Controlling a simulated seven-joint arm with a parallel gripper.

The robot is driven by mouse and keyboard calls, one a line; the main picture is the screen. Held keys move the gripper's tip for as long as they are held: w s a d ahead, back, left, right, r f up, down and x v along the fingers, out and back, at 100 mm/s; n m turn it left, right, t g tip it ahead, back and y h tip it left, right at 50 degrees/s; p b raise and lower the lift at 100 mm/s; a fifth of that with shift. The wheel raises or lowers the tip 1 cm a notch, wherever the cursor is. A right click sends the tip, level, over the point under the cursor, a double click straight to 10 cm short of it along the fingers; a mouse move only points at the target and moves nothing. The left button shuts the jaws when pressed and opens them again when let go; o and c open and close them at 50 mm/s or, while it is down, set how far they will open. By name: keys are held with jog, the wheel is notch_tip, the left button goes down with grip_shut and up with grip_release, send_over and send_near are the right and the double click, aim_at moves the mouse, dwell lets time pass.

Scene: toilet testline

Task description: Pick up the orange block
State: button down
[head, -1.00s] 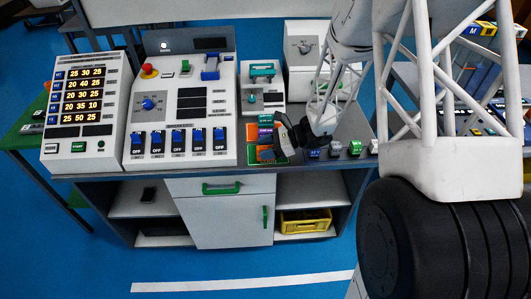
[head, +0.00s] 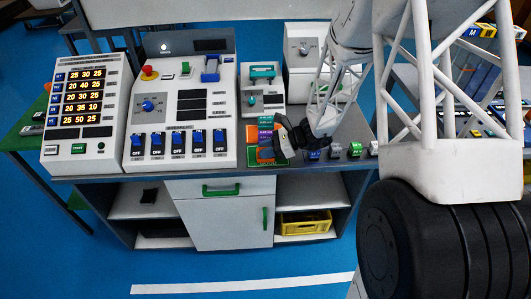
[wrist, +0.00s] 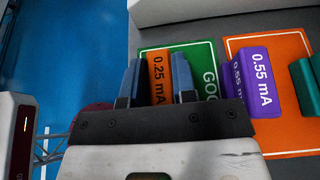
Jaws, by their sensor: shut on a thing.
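The orange block (wrist: 159,78), labelled 0.25 mA, stands between the two blue-grey fingers of my gripper (wrist: 158,64) in the wrist view. My gripper is shut on it, one finger on each side. Behind it lies a green mat (wrist: 208,56) with partly hidden white lettering. In the head view, my dark gripper (head: 279,135) is over the right side of the block area on the bench. An orange piece shows there beside it (head: 266,154). I cannot tell from these views whether the block is clear of the mat.
In the head view, a switch panel (head: 180,105) is left and small coloured blocks (head: 354,149) are right.

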jog(key=shift+r, duration=0.1)
jog(key=shift+r, duration=1)
jog(key=shift+s+r, duration=0.3)
jog(key=shift+r, duration=0.45)
jog(key=s+d+r, duration=0.1)
jog(key=s+d, duration=0.2)
jog(key=s, duration=1.2)
jog(key=shift+d+r, duration=0.15)
